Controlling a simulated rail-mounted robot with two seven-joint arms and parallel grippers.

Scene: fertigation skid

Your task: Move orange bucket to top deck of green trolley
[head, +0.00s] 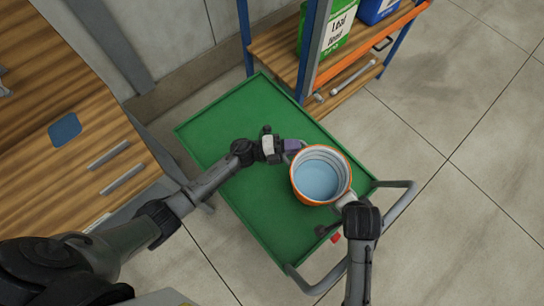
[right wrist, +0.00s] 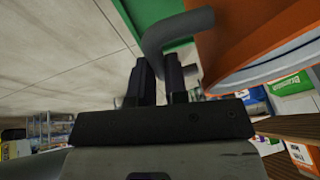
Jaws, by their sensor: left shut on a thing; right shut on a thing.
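The orange bucket (head: 322,158), with a pale inside and pale blue at the bottom, is upright over the right part of the green trolley's top deck (head: 215,130). I cannot tell if it touches the deck. My left gripper (head: 287,146) is shut on a grey handle at the bucket's upper left side. My right gripper (head: 347,201) is shut on the handle at its lower right side. In the right wrist view the fingers (right wrist: 160,85) are at a curved grey handle (right wrist: 178,35) beside the bucket's orange wall (right wrist: 235,40).
A shelf rack (head: 312,50) with a green container (head: 330,28), a blue container (head: 377,10) and a wrench (head: 355,76) stands behind the trolley. A wooden bench (head: 60,170) is at the left. The trolley's grey push handle (head: 398,205) is at the right. The left deck is clear.

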